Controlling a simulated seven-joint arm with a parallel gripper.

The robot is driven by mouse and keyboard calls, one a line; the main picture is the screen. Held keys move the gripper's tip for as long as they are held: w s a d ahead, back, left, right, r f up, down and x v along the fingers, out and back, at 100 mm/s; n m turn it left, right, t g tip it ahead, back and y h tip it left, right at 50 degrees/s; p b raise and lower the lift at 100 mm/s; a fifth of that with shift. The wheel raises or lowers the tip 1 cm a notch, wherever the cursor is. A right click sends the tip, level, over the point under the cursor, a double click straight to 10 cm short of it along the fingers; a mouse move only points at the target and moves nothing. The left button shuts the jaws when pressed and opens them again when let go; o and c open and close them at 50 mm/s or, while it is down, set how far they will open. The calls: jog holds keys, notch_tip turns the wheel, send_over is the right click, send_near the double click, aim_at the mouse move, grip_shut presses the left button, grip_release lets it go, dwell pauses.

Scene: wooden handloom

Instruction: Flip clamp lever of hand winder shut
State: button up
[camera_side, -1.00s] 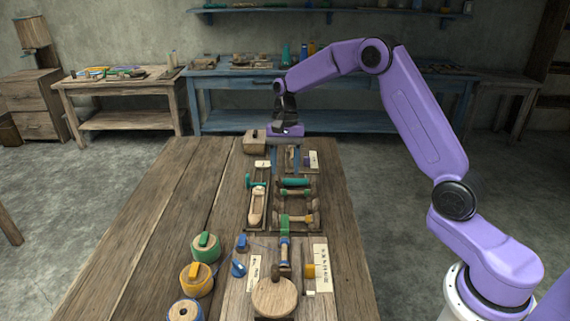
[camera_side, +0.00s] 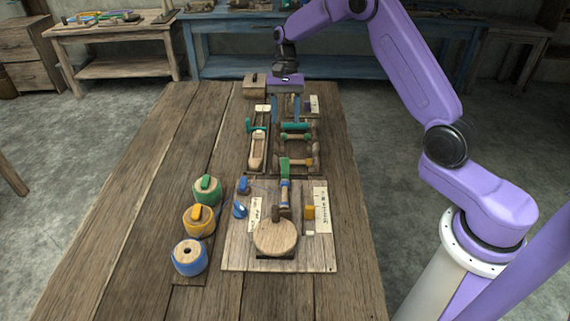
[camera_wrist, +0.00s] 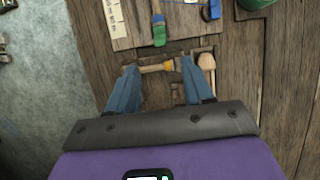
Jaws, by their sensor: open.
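The hand winder seems to be the round wooden disc (camera_side: 276,237) with an upright peg, on a pale board (camera_side: 240,258) at the table's near end. A shaft with a green end piece (camera_side: 284,166) runs away from it; the green piece also shows in the wrist view (camera_wrist: 159,36). Small blue lever-like parts (camera_side: 240,210) sit left of the shaft; a blue part shows at the wrist view's top (camera_wrist: 212,11). I cannot tell which part is the clamp lever.
Green (camera_side: 207,190), yellow (camera_side: 199,219) and blue (camera_side: 189,257) banded wooden pots stand left of the board. The table's left side is clear.

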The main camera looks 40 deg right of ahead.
aim_at(285, 158)
jog(key=x, duration=1.4)
jog(key=shift+s+a+f, duration=0.1)
jog(key=shift+a+f, duration=0.05)
jog(key=shift+f, duration=0.25)
jog(key=shift+c, duration=0.3)
grip_shut()
